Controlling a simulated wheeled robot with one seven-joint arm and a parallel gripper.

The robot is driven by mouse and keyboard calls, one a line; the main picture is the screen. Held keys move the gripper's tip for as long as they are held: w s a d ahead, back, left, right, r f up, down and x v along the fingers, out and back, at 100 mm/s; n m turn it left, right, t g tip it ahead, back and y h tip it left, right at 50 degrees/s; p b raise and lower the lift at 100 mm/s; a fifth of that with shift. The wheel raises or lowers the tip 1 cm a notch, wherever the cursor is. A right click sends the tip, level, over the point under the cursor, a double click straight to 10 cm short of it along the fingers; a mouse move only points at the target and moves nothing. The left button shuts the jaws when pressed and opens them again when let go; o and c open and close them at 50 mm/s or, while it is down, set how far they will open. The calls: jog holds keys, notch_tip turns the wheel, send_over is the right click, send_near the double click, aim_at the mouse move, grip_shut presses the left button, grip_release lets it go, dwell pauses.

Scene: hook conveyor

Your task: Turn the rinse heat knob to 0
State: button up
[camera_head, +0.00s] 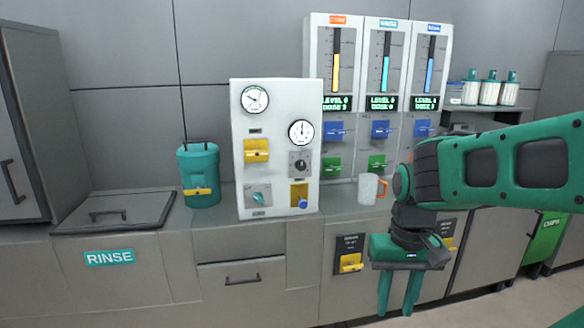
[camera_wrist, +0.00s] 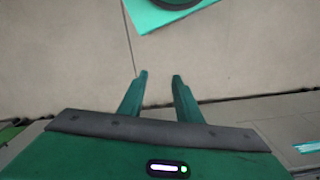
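A white control panel (camera_head: 239,160) stands on the counter left of centre. It carries two round gauges, a yellow lever (camera_head: 257,150), a dark round knob (camera_head: 299,162) and a teal knob (camera_head: 260,197). The labels are too small to read, so I cannot tell which knob is the rinse heat knob or its setting. My gripper (camera_head: 396,308) points down in front of the cabinets, right of and below the panel, away from all knobs. In the wrist view its two fingers (camera_wrist: 160,76) are apart with nothing between them, above bare floor.
A counter lid (camera_head: 120,212) is above a RINSE sign (camera_head: 109,257) at left. A teal canister (camera_head: 199,176) and an orange-handled cup (camera_head: 370,188) flank the panel. Tall dispensers (camera_head: 345,60) stand behind. A yellow switch (camera_head: 350,263) is on the cabinet front.

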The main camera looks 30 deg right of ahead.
jog(key=shift+w+d, duration=0.2)
jog(key=shift+w, duration=0.05)
jog(key=shift+o, duration=0.4)
jog(key=o, duration=0.5)
jog(key=shift+s+d+r, duration=0.1)
jog(key=shift+s+r, duration=0.05)
jog(key=shift+s, duration=0.1)
jog(key=shift+c, duration=0.2)
jog(key=t+h, duration=0.5)
jog(key=t, duration=1.2)
send_near(302, 166)
jog(key=x, duration=0.9)
